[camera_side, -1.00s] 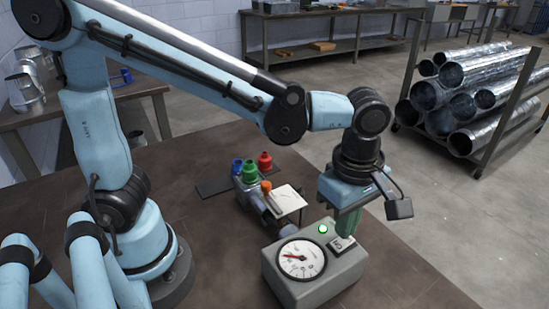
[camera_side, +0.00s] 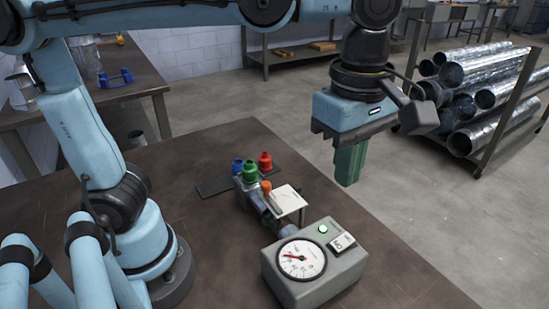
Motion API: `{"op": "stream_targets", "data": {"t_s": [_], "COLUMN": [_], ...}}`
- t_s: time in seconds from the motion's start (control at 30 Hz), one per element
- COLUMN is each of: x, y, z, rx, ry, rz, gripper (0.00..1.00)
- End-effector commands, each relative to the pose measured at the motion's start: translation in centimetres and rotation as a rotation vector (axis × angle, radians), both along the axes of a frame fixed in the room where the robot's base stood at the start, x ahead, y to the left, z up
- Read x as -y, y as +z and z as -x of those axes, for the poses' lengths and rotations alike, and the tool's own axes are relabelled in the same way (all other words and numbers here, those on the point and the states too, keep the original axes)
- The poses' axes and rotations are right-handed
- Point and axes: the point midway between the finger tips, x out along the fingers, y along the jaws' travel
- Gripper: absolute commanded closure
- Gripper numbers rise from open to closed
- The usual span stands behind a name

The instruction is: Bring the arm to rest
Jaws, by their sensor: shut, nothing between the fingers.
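My gripper (camera_side: 349,165) has green fingers, which are shut with nothing between them. It hangs pointing down in the air, above and behind the grey gauge box in the picture. The gauge box (camera_side: 318,275) stands on the brown table (camera_side: 410,265) and has a round white dial (camera_side: 301,259) with a red needle, a lit green round light (camera_side: 323,229) and a small switch plate (camera_side: 342,242). My fingers are clear of the box.
A forming fixture with a white plate (camera_side: 287,200) stands left of the box. Blue, green and red knobs (camera_side: 265,161) stand behind it by a dark mat (camera_side: 214,187). A rack of metal ducts (camera_side: 490,95) stands at the right. A side table (camera_side: 130,80) is at the left.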

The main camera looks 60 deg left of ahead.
Motion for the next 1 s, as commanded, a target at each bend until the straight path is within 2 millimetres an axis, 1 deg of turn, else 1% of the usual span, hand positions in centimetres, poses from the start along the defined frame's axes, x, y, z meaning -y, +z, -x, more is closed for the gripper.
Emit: {"op": "stream_targets", "data": {"t_s": [0.3, 0.37, 0.47, 0.57, 0.77, 1.0], "x": [-0.1, -0.3, -1.4, -3.0, -6.9, -11.4], "y": [0.0, -0.2, -0.7, -1.6, -3.7, -6.4], "z": [0.0, -0.1, -0.4, -0.8, -1.5, -1.6], "rx": [0.002, 0.009, 0.037, 0.091, 0.232, 0.384], "ry": [-0.005, -0.024, -0.106, -0.248, -0.596, -1.007], "rz": [0.001, 0.004, 0.014, 0.023, -0.014, -0.169], "gripper": [1.0, 1.0, 1.0, 1.0, 1.0, 1.0]}}
